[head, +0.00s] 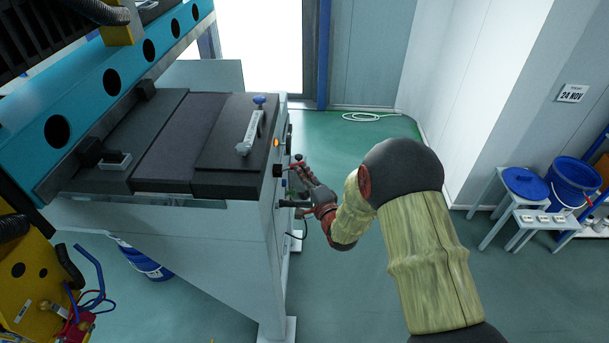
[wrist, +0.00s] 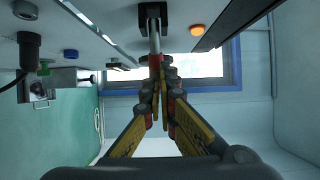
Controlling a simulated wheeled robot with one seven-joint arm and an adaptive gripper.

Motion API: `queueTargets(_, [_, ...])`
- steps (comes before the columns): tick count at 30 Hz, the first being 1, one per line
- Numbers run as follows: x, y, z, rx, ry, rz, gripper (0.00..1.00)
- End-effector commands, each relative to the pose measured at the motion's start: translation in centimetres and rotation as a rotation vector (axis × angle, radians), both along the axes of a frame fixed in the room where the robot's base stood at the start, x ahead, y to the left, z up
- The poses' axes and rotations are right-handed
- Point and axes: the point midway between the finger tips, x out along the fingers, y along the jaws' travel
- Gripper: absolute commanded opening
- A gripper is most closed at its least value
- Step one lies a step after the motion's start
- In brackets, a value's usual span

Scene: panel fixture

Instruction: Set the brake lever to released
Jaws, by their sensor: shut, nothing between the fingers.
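The brake lever appears to be the silver bar with a red end (wrist: 154,45) on a dark bracket at the top middle of the wrist view. My gripper (wrist: 165,72) is shut, with its fingertips right at the lever's red end. I cannot tell whether they touch it; nothing is held between them. In the head view my gripper (head: 301,172) is beside the right side panel of the machine, and the lever is too small to make out surely. No released marking is readable.
The panel also carries an orange button (wrist: 199,30), a blue button (wrist: 70,54), a black knob (wrist: 29,46) and a metal fitting (wrist: 62,82). The machine (head: 235,240) fills the left. Blue buckets (head: 572,182) stand at the right. Floor between is clear.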

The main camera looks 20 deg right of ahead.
Motion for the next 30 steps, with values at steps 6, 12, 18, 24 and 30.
queueTargets(6, [0.0,0.0,0.0,0.0,0.0,0.0,0.0])
queueTargets(12, [0.5,0.0,-0.1,-0.001,-0.003,0.001,0.0])
queueTargets(18, [1.7,-0.1,-0.3,0.0,-0.003,0.001,0.0])
queueTargets(24, [2.0,-0.2,0.0,0.0,-0.001,0.0,0.0])
queueTargets(30, [2.1,-0.2,0.2,0.0,-0.004,-0.001,0.0])
